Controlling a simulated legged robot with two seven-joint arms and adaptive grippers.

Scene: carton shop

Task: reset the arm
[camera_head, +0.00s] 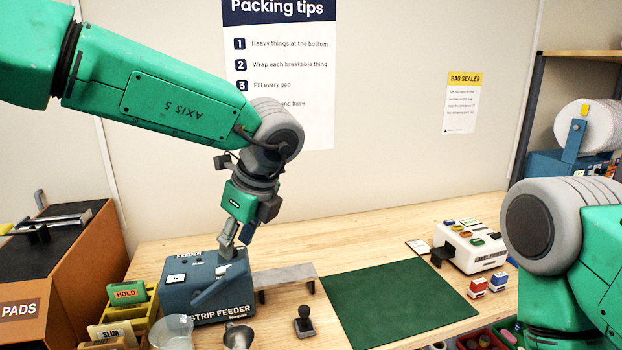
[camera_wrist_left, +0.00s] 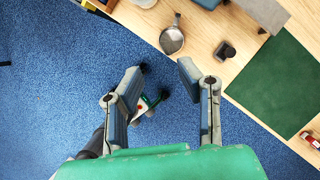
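My left arm comes in from the left in the head view, with its green and grey left gripper (camera_head: 236,243) pointing down. In that view it overlaps the blue strip feeder (camera_head: 205,292). The left wrist view shows the gripper (camera_wrist_left: 162,66) open, its two fingers apart with nothing held between them. There it lies over blue carpet, just off the edge of the wooden bench (camera_wrist_left: 232,70). My right arm shows at the right of the head view, but its gripper is out of the picture.
A green mat (camera_head: 395,303) lies on the bench, with a stamp (camera_head: 304,322) and a metal scoop (camera_head: 238,336) left of it. A white label machine (camera_head: 470,247) stands behind right. A brown pads box (camera_head: 60,270) is at left. Bare wood shows behind the mat.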

